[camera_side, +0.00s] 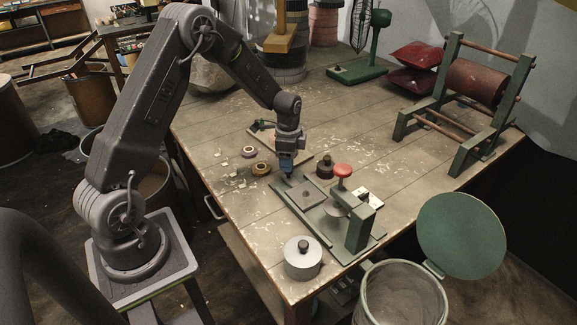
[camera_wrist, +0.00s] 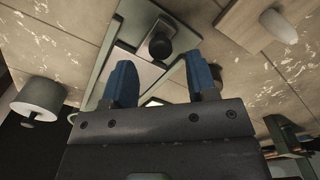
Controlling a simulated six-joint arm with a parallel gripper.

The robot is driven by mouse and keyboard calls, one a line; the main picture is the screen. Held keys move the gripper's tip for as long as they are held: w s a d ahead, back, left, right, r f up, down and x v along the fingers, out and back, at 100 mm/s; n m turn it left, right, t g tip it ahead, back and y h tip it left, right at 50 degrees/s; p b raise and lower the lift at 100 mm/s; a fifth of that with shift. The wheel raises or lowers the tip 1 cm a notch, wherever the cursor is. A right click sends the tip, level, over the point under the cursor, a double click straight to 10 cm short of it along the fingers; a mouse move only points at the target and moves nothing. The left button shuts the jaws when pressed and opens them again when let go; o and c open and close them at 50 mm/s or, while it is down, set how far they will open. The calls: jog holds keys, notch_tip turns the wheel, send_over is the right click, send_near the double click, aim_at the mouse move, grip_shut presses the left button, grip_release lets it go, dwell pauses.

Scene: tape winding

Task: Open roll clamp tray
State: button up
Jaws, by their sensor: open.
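The green clamp fixture (camera_side: 358,228) stands on the near part of the bench, with a red round knob (camera_side: 343,170) on top. Its flat green base carries a grey square plate (camera_side: 289,193) between dark rails. I cannot tell for sure which part is the tray. My gripper (camera_side: 287,174) is above the far left end of this base, pointing down. In the wrist view, my gripper's blue fingers (camera_wrist: 161,78) are spread apart with nothing held between them. Beyond them a black round knob (camera_wrist: 160,46) and the green base edge show. Contact is hidden.
A silver lidded canister (camera_side: 303,258) stands at the bench's near edge. Two small tape rolls (camera_side: 261,169) lie left of the fixture. A bin with an open green lid (camera_side: 461,236) is at the near right. A green roller stand (camera_side: 478,82) is farther right.

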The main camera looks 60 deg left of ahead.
notch_tip(320, 180, up, 11)
jog(key=shift+f, duration=0.15)
jog(key=s+d+r+n+t, duration=0.3)
jog(key=s+d+r+n, duration=0.1)
jog(key=s+d+r, duration=0.8)
jog(key=s+d+r+n+t, duration=0.1)
jog(key=s+d+n, duration=0.1)
jog(key=s, duration=0.4)
jog(key=s+d+r+n+t, duration=0.1)
jog(key=s+d+n, duration=0.2)
jog(key=s, duration=0.2)
jog(key=shift+s+t, duration=0.3)
jog(key=shift+s, duration=0.05)
